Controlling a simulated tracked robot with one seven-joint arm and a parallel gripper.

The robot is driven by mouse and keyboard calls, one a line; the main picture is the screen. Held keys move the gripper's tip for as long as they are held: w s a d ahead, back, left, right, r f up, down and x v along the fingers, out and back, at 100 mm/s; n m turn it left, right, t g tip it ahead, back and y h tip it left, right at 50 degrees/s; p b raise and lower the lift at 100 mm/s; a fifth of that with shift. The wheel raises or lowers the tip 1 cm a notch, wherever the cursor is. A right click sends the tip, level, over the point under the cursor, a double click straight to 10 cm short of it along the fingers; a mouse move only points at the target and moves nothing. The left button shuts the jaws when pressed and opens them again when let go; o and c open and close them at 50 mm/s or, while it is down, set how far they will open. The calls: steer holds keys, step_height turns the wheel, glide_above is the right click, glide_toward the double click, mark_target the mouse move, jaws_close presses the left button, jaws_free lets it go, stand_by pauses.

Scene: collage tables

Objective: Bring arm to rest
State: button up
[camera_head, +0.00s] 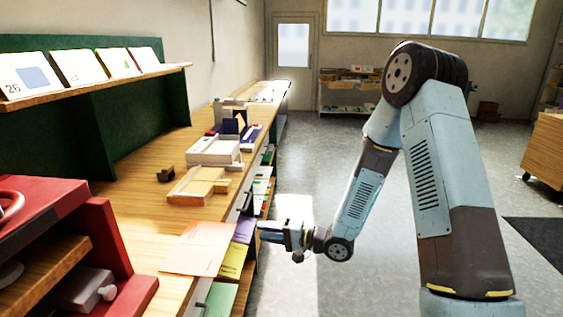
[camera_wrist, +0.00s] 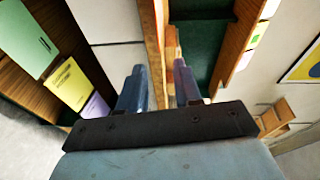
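My arm extends forward, bent at the elbow, on the right of the head view, with its forearm slanting down to the left. My gripper (camera_head: 262,231) is at the table's right edge, beside the purple and yellow sheets, its fingers pointing left toward the table. In the wrist view my gripper (camera_wrist: 158,74) shows two blue fingers with a clear gap between them. Nothing is held between them. Whether the fingers touch the table edge or sheets cannot be told.
The long wooden table (camera_head: 140,222) runs along the left wall, carrying a pale wooden tray (camera_head: 197,186), a white box (camera_head: 214,151) and an orange-white sheet (camera_head: 200,249). A red cabinet (camera_head: 110,240) stands near left. The floor (camera_head: 375,272) right of the table is open.

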steer(key=w+d+r+n+t+h, duration=0.1)
steer(key=w+d+r+t+h, duration=0.15)
steer(key=d+r+h, duration=0.2)
steer(key=w+d+r+n+t+h, duration=0.1)
steer(key=w+d+r+t+h, duration=0.1)
steer(key=w+d+r+h, duration=0.3)
steer(key=s+d+r+h, duration=0.5)
steer(key=d+r, duration=0.2)
steer(key=d, duration=0.5)
steer(key=s+d+r+g+h, duration=0.1)
steer(key=s+d+r+h, duration=0.1)
steer(key=s+d+r, duration=0.3)
steer(key=s+d+r+h, duration=0.1)
steer(key=s+d+r, duration=0.1)
steer(key=s, duration=0.5)
steer(key=s+r+g+y, duration=0.1)
steer(key=s+r+g, duration=0.1)
steer(key=s, duration=1.2)
steer(key=shift+s+r+g, duration=0.2)
steer(key=shift+r+g, duration=0.2)
steer(key=shift+g, duration=0.05)
steer(key=shift+d, duration=0.1)
